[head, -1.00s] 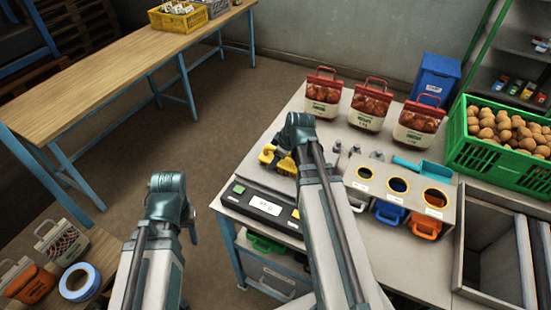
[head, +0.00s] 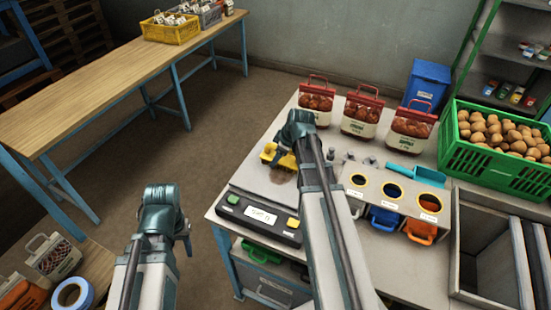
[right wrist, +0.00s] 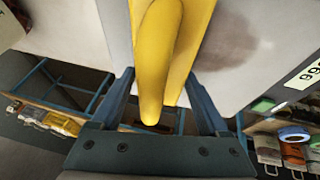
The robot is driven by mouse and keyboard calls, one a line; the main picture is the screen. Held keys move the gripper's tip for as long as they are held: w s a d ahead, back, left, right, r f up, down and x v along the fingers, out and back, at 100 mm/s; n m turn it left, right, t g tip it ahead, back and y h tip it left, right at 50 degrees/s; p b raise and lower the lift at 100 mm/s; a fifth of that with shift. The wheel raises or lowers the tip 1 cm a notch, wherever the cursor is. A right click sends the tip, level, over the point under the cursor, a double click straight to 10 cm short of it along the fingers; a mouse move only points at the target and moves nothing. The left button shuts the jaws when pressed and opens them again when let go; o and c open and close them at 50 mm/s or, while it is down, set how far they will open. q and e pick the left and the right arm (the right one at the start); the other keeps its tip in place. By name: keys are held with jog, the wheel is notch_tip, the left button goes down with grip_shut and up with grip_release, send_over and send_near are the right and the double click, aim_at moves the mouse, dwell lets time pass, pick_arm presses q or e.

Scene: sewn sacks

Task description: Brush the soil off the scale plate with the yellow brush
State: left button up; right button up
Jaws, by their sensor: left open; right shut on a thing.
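The yellow brush (head: 270,153) is over the plate of the scale, at the back part of it. My right gripper (right wrist: 160,110) is shut on the brush, whose yellow handle (right wrist: 160,60) runs between its fingers. In the head view my right arm hides most of this gripper. The pale scale plate (head: 248,178) shows in front of the brush. A brown soil patch (right wrist: 228,40) lies on the plate beside the brush in the right wrist view. My left gripper (head: 186,238) is open and empty, off the table to the left.
The scale's display panel (head: 262,215) faces the front. Right of my right arm stand a holder with coloured bins (head: 385,218), a teal scoop (head: 415,172) and a green crate of potatoes (head: 500,160). Red-topped sacks (head: 360,118) stand behind.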

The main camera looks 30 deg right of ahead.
jog(key=shift+d+r, duration=0.1)
dwell(0.3)
jog(key=shift+s+a, duration=1.05)
jog(key=shift+a, duration=0.2)
jog(key=shift+s+a, duration=0.1)
jog(key=shift+a, duration=0.05)
jog(key=shift+a, duration=0.1)
jog(key=shift+s+a, duration=1.15)
jog(key=shift+a, duration=0.15)
jog(key=shift+r+p, duration=0.15)
jog(key=shift+p, duration=0.15)
notch_tip(320, 180, up, 6)
jog(key=p, duration=0.5)
jog(key=shift+p, duration=0.4)
